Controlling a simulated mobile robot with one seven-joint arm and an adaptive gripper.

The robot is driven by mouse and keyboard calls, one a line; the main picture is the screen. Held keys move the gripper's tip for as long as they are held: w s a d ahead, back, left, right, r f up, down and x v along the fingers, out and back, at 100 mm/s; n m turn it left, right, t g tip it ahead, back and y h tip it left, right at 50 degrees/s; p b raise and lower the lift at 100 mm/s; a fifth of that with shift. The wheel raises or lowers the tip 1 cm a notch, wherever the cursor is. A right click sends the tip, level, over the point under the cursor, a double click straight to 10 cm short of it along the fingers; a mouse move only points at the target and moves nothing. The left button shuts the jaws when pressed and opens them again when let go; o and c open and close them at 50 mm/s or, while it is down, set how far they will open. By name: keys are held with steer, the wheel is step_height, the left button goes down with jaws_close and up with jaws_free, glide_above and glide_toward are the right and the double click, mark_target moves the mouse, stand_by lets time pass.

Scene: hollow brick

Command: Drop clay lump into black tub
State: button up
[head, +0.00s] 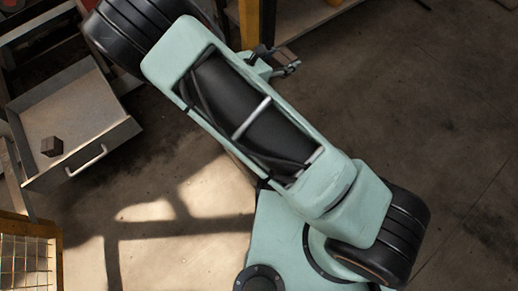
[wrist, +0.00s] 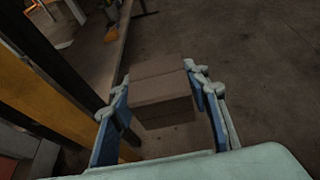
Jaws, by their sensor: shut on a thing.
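My gripper (wrist: 162,98) is shut on a brown-grey, box-shaped block, taken as the clay lump (wrist: 160,84). In the wrist view the block sits between the two blue-sided fingers, with a seam or edge across its upper face. In the head view my gripper (head: 284,64) shows small beyond my arm, with part of the block (head: 287,56) between its fingers, above the floor. I cannot make out a black tub in either view; my arm covers much of the head view.
An open grey drawer (head: 105,108) at the left holds a small dark cube (head: 51,146). A yellow post (head: 249,22) stands close to my gripper, and yellow-framed mesh (head: 27,262) is at the lower left. The concrete floor (head: 430,110) at the right is clear.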

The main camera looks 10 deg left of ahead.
steer(key=s+a+f+b, duration=0.1)
steer(key=s+f+b, duration=0.1)
steer(key=f, duration=0.9)
steer(key=s+a+f+n+y+b, duration=0.1)
steer(key=s+a+f+b, duration=0.1)
steer(key=f, duration=0.8)
steer(key=s+a+f+t+b, duration=0.1)
steer(key=s+f+b, duration=0.2)
steer(key=f, duration=0.8)
steer(key=shift+s+a+f+n, duration=0.25)
steer(key=shift+s+f+n, duration=0.05)
steer(key=shift+s, duration=0.4)
steer(key=o, duration=1.4)
steer(key=shift+c, duration=0.2)
steer(key=shift+y, duration=0.3)
steer(key=v, duration=1.2)
